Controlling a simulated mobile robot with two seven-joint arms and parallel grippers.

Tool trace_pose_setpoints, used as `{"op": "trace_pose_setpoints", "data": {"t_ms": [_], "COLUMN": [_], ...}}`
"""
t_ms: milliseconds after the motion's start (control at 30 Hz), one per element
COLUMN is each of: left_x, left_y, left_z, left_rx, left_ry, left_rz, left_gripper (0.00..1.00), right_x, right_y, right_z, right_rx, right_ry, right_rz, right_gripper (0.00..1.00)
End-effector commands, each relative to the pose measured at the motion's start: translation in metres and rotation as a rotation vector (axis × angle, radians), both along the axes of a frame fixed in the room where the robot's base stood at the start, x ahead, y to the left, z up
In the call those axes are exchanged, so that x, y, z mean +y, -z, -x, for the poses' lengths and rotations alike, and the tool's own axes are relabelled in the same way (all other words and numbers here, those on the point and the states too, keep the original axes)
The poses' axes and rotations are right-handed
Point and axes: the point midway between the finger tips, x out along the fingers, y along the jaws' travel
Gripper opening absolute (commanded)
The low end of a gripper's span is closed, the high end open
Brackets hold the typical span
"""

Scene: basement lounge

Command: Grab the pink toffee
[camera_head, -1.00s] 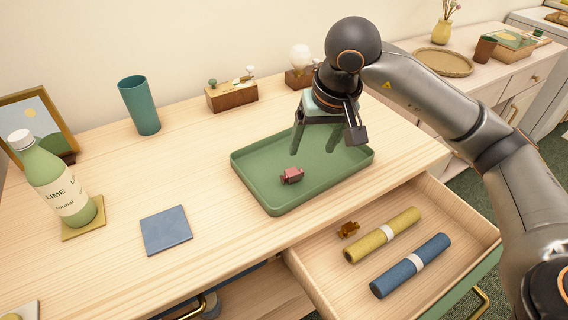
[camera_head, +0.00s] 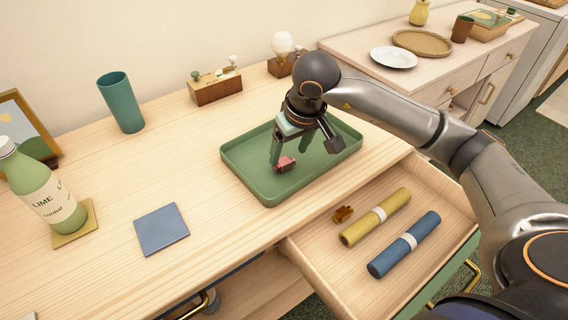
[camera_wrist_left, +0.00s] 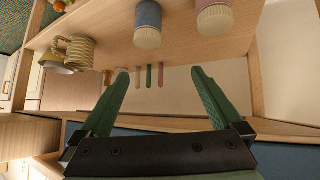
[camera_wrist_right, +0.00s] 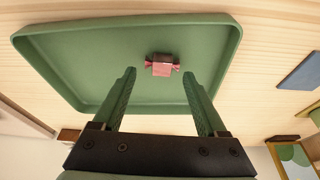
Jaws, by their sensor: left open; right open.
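The pink toffee (camera_head: 285,164), a small wrapped sweet with a darker brown side, lies in the green tray (camera_head: 322,177) on the wooden dresser top. My right gripper (camera_head: 289,158) is open above the tray, its fingers close to the toffee. In the right wrist view the toffee (camera_wrist_right: 162,65) lies beyond the fingertips, between their lines, with nothing held. Contact between fingers and toffee does not show. My left gripper (camera_wrist_left: 157,72) is open and empty in the left wrist view, in front of a shelf with jars and mugs. It is outside the head view.
An open drawer (camera_head: 331,271) below the tray holds a brown-gold sweet (camera_head: 342,214), a yellow roll (camera_head: 375,218) and a blue roll (camera_head: 404,245). A blue coaster (camera_head: 161,229), a lime bottle (camera_head: 45,188) and a teal cup (camera_head: 121,102) stand to the left.

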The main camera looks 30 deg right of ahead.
Motion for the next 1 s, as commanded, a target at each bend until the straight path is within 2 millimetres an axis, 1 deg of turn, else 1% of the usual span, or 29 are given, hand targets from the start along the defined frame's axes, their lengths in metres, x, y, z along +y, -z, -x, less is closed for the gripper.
{"op": "trace_pose_setpoints", "data": {"t_ms": [33,200,333,533,1000], "left_x": [0.0,0.0,0.0,0.001,0.001], "left_y": [0.0,0.001,0.001,0.001,0.001], "left_z": [0.0,0.0,0.0,0.0,0.0], "left_rx": [0.0,0.0,0.0,0.0,-0.001], "left_ry": [0.0,-0.001,-0.001,-0.001,-0.001], "left_rz": [0.0,-0.001,-0.001,-0.001,0.0], "left_gripper": [1.0,1.0,1.0,1.0,1.0], "right_x": [0.003,0.004,0.004,0.004,0.004], "right_y": [0.01,0.032,0.038,0.038,0.037], "right_z": [-0.002,-0.01,-0.013,-0.013,-0.013], "right_rx": [0.006,0.004,0.002,0.001,0.001], "right_ry": [-0.001,-0.001,0.001,0.0,0.0], "right_rz": [-0.002,-0.003,-0.001,-0.001,-0.001], "right_gripper": [0.75,0.75,0.75,0.75,0.22]}}
